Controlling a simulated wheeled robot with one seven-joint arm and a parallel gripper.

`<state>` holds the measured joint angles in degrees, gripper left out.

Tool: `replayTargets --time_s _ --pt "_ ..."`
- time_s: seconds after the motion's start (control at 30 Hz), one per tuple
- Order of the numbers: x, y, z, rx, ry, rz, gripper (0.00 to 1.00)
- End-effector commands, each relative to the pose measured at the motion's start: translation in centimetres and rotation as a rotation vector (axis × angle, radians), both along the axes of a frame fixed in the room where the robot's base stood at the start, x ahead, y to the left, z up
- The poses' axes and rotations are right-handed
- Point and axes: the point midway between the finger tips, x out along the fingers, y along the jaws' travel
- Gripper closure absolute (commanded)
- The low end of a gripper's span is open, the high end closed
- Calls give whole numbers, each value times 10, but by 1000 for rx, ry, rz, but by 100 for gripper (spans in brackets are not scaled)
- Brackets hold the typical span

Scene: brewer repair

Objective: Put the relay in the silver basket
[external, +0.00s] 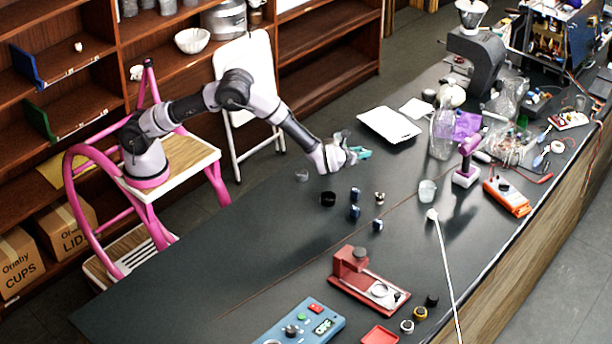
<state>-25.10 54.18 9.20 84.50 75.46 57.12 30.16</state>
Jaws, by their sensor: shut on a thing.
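My gripper (356,152) is over the far side of the dark workbench, with teal at its fingertips. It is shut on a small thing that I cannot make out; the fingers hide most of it. Small blue parts that look like relays stand on the bench below and in front of it: one blue part (355,194), a second blue part (354,212) and a third blue part (377,225). I cannot tell for sure which vessel is the silver basket. A small grey cup (302,175) stands left of my gripper, and a pale, clear-looking cup (428,190) stands to the right.
A black cup (328,198) and a small brownish part (379,198) stand near the blue parts. A red stand (365,280) is in front. The left bench is clear.

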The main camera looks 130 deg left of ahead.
Motion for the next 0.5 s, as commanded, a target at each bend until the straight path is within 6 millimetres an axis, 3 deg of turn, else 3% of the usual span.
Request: replayTargets --time_s 0.23,0.5 --pt "0 0 11 2 -1 -1 100" --pt "0 0 61 2 -4 1 100"
